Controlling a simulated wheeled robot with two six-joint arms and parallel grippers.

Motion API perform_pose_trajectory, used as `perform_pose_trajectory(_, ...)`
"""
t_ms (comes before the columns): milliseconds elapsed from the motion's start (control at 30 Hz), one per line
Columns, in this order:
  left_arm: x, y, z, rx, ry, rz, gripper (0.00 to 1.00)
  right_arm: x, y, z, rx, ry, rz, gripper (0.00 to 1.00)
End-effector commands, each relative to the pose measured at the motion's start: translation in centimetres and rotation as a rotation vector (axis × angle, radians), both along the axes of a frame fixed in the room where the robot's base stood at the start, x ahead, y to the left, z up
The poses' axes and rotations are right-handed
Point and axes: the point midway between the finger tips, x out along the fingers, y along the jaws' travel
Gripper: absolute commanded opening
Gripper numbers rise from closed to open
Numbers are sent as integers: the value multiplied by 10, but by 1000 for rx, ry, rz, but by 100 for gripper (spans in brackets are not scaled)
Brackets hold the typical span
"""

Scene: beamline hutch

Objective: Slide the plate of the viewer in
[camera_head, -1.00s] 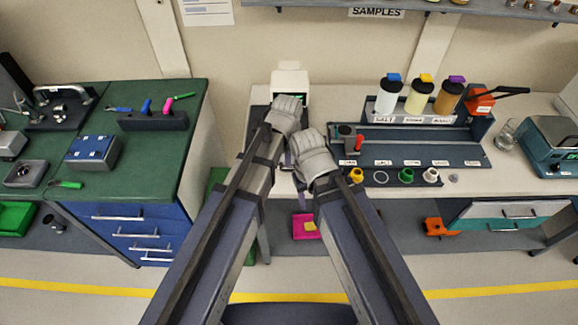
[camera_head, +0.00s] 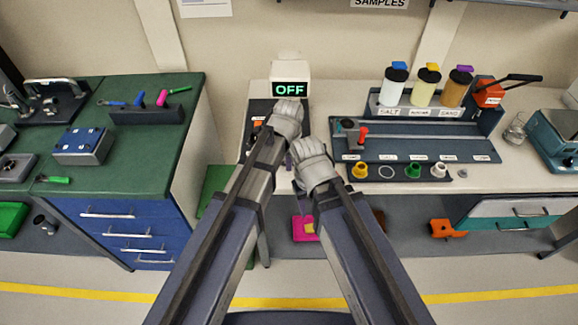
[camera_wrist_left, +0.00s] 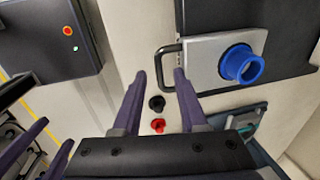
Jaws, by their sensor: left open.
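The viewer (camera_head: 291,72) is a white box with a lit green "OFF" display on a dark base at the back of the bench. In the left wrist view its grey plate (camera_wrist_left: 208,78) carries a blue round ring (camera_wrist_left: 241,65) and has a black handle (camera_wrist_left: 158,64). My left gripper (camera_wrist_left: 160,73) is open, with a finger on either side of the handle's bar; contact is unclear. In the head view my left wrist hides the plate. My right gripper (camera_wrist_left: 57,131) shows at the left edge of the wrist view, its fingers apart and empty.
A dark box (camera_wrist_left: 50,40) with a red button and a green light is near the left gripper. A black and a red knob (camera_wrist_left: 157,126) are just below the handle. A rack (camera_head: 420,145) with bottles stands to the right; a green-topped cabinet (camera_head: 130,165) stands left.

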Motion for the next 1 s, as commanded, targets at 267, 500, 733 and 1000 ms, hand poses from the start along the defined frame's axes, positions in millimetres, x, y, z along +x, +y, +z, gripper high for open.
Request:
perform_pose_trajectory(267, 1, 0, -6, 0, 0, 0, 42, 0, 0, -6, 0, 0, 0, 50)
perform_pose_trajectory(500, 1, 0, -6, 0, 0, 0, 24, 0, 0, -6, 0, 0, 0, 50)
perform_pose_trajectory(733, 1, 0, -6, 0, 0, 0, 0, 0, 0, -6, 0, 0, 0, 50)
perform_pose_trajectory(1000, 1, 0, -6, 0, 0, 0, 0, 0, 0, -6, 0, 0, 0, 50)
